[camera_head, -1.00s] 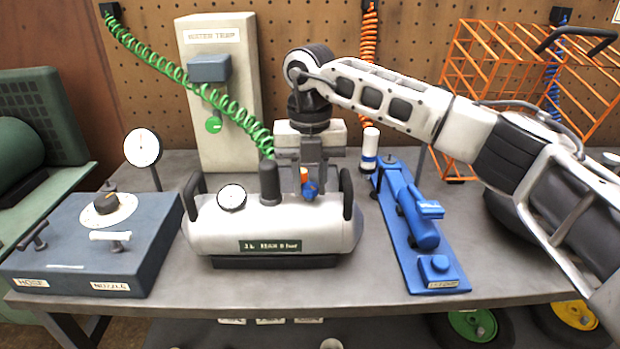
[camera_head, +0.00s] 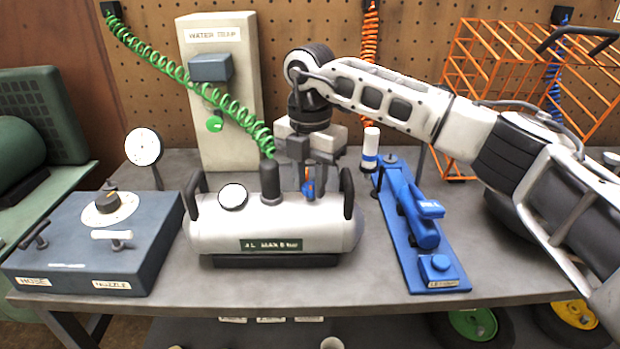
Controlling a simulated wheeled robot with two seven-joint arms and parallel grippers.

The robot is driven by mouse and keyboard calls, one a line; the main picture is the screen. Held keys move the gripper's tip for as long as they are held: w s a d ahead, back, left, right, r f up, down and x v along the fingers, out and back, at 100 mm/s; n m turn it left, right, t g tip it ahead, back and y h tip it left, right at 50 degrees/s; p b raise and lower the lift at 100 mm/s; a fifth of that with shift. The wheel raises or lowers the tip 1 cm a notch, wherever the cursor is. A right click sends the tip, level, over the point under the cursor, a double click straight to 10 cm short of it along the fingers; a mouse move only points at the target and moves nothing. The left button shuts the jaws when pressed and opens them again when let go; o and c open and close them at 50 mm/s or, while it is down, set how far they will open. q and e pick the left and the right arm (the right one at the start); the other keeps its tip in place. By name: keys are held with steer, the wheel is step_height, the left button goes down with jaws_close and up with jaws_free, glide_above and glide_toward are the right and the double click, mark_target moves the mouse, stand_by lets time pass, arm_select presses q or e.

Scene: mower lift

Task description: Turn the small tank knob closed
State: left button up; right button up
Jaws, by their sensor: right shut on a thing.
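The small white tank (camera_head: 330,232) lies on the workbench, with black end handles, a round gauge (camera_head: 233,196) and a label on its front. A small blue knob (camera_head: 309,190), with a bit of orange at it, sits on top of the tank, right of the dark cylinder. My right gripper (camera_head: 308,184) points down from above and is shut on the knob. Its fingers hide part of the knob. My left gripper is out of view.
A green coiled hose (camera_head: 205,92) runs down to the dark fitting (camera_head: 269,181) left of my gripper. A blue device (camera_head: 425,228) stands to the right, a grey box (camera_head: 95,240) to the left. A beige water trap panel (camera_head: 222,80) stands behind.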

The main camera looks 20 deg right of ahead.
mark_target(310, 185)
stand_by(0.4)
steer(key=o, duration=1)
steer(key=shift+c, duration=0.2)
steer(key=shift+r, duration=0.1)
step_height(310, 185, up, 16)
